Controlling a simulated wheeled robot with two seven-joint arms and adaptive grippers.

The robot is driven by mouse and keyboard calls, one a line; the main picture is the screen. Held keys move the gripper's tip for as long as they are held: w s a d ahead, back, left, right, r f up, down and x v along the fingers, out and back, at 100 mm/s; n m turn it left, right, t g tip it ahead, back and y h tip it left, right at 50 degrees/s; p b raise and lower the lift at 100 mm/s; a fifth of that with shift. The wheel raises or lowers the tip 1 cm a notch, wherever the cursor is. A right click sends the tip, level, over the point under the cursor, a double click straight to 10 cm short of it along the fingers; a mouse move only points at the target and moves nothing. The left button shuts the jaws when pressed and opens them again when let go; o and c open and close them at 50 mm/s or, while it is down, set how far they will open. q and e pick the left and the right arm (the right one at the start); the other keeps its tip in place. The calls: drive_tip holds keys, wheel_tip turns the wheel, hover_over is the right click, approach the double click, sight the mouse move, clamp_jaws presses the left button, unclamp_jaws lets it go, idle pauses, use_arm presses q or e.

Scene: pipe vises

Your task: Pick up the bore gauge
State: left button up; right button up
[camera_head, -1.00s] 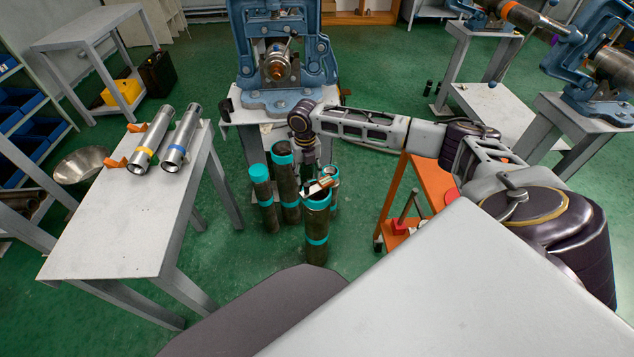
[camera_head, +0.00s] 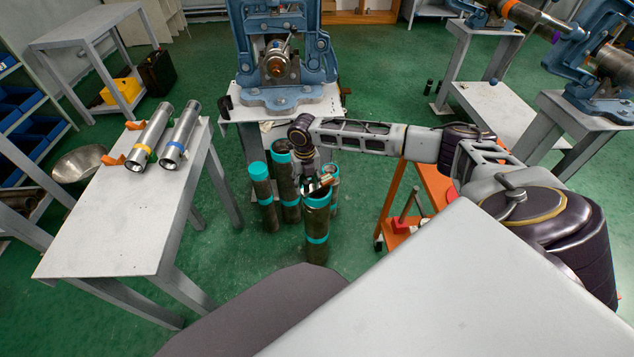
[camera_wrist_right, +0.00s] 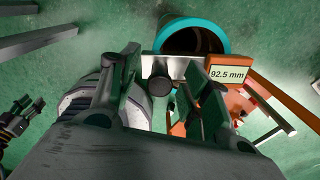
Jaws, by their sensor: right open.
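The bore gauge (camera_wrist_right: 229,73) shows in the right wrist view as an orange-framed readout marked 92.5 mm, just right of my right gripper's right finger. A grey bar with a dark round end (camera_wrist_right: 161,86) lies between the fingers; I cannot tell whether it joins the readout. My right gripper (camera_wrist_right: 163,78) is open. In the head view the right gripper (camera_head: 309,180) points down at the mouth of a teal-rimmed pipe (camera_head: 316,228), with small pale and orange parts beside it. The fingers hide part of the gauge. My left gripper is out of view.
Several teal-banded pipes (camera_head: 263,198) stand close around the gripper. A blue pipe vise (camera_head: 283,100) is behind them. An orange cart (camera_head: 432,185) stands to the right. A grey table (camera_head: 110,225) with two silver cylinders (camera_head: 180,137) is at left.

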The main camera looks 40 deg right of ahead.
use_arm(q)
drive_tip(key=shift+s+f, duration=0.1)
use_arm(e)
drive_tip(key=shift+c, duration=0.4)
clamp_jaws()
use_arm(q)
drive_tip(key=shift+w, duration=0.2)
use_arm(e)
drive_tip(key=shift+r, duration=0.15)
drive_tip(key=shift+w+r, duration=0.1)
drive_tip(key=shift+r, duration=0.65)
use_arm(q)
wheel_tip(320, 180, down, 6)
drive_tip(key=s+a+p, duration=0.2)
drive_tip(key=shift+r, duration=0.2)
use_arm(e)
drive_tip(key=shift+r, duration=4.15)
